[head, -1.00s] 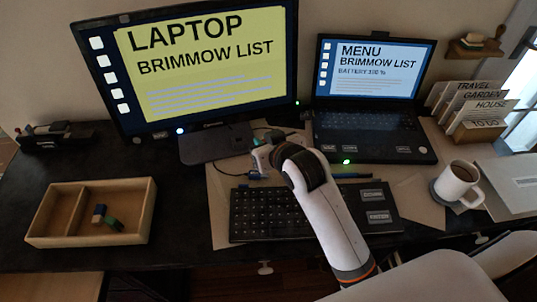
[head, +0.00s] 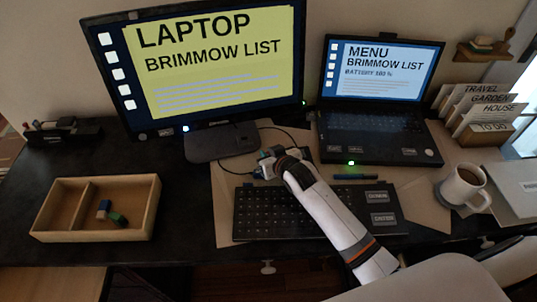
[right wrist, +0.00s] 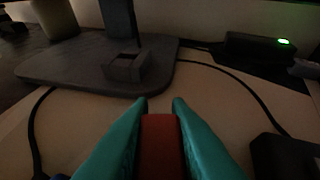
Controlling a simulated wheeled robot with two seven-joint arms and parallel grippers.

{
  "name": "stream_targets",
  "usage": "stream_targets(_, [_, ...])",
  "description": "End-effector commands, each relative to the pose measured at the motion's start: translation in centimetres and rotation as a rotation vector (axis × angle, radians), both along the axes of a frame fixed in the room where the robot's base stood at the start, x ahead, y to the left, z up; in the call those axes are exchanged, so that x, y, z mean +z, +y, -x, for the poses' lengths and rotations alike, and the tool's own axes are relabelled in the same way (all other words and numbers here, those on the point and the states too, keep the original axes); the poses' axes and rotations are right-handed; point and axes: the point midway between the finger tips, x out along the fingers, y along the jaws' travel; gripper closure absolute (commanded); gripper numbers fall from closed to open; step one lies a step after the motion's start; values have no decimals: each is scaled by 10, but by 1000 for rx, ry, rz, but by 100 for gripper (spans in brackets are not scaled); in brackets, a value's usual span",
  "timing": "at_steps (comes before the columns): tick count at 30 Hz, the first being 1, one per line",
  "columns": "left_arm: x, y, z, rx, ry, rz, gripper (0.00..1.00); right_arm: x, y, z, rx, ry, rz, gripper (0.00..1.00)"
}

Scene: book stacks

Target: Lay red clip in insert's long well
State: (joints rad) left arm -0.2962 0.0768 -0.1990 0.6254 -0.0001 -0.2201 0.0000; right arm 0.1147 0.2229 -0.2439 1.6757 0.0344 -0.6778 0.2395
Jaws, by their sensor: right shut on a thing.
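The wooden insert (head: 153,207) sits on the dark desk at the left in the head view, with a divider making a narrower left compartment and a wider right one. My right gripper (head: 262,166) is over the paper behind the keyboard, well to the right of the insert. In the right wrist view its teal fingers (right wrist: 160,108) are shut on a red block-like piece, the red clip (right wrist: 161,145). The clip's lower part runs out of the frame. In the head view the clip cannot be made out. My left gripper is not in view.
Small blue and green pieces (head: 117,219) lie in the insert's right compartment. The monitor base (head: 222,142) and a cable stand near my gripper. A keyboard (head: 285,208) is in front, a laptop (head: 375,135) and mug (head: 463,186) to the right.

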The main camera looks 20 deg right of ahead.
Motion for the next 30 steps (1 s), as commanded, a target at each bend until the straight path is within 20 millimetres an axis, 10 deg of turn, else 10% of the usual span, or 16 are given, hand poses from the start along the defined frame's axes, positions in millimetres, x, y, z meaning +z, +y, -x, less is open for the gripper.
stream_targets(11, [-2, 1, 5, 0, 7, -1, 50, -5, 0, 0, 0, 0, -1, 100])
stream_targets(12, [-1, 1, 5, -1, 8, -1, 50, -5, 0, 0, 0, 0, -1, 80])
stream_targets(16, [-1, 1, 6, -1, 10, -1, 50, -4, 0, 0, 0, 0, -1, 62])
stream_targets(30, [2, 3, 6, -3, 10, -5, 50, 7, -2, 16, 0, 0, -1, 62])
